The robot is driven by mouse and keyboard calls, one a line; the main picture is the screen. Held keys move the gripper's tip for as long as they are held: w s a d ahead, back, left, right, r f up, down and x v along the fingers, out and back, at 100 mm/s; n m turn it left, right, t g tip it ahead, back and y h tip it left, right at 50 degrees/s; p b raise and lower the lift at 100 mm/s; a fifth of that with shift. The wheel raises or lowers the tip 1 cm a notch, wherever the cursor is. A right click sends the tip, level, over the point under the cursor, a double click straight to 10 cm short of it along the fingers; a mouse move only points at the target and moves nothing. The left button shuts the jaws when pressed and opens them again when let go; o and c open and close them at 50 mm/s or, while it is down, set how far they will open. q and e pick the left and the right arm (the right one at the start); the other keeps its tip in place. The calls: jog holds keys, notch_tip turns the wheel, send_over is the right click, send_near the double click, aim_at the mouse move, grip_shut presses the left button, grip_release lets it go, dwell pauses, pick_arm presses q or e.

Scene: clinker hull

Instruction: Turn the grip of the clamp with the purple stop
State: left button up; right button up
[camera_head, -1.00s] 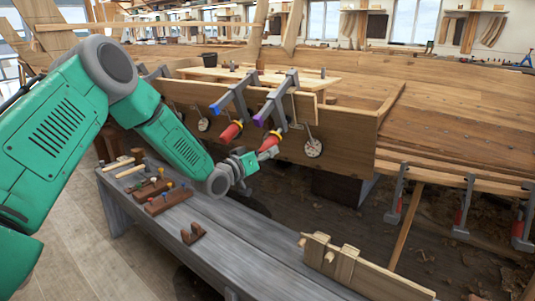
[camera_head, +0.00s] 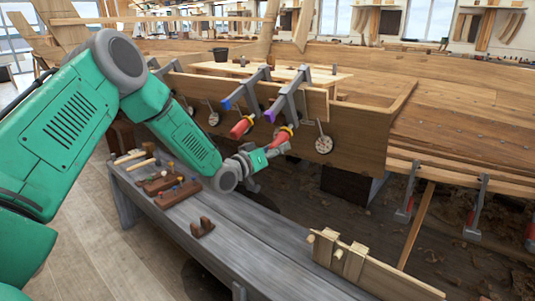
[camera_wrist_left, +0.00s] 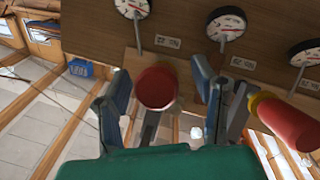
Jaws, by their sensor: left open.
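The clamp with the purple stop (camera_head: 270,116) is on the upright plank, its bar sloping down toward me. Its red grip (camera_head: 284,136) hangs at the lower end. My left gripper (camera_head: 281,149) is open at that grip. In the left wrist view, the red grip (camera_wrist_left: 156,87) shows nearly end-on between the two open fingers (camera_wrist_left: 160,98), with a gap visible to the right-hand finger. The clamp with the blue stop (camera_head: 226,104) is just to the left, and its red grip (camera_head: 241,127) also shows in the wrist view (camera_wrist_left: 287,122). My right gripper is not in view.
Dial gauges (camera_head: 323,145) hang on the plank close to the clamps. A grey bench (camera_head: 240,231) with wooden blocks and tools runs below my left arm. More clamps (camera_head: 477,205) are on the hull's edge at right. The bench's middle is mostly clear.

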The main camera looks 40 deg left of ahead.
pick_arm(q)
jog(key=s+a, duration=0.2)
jog(key=s, duration=0.9)
jog(key=shift+s+f, duration=0.2)
jog(key=shift+f, duration=0.1)
dwell(0.8)
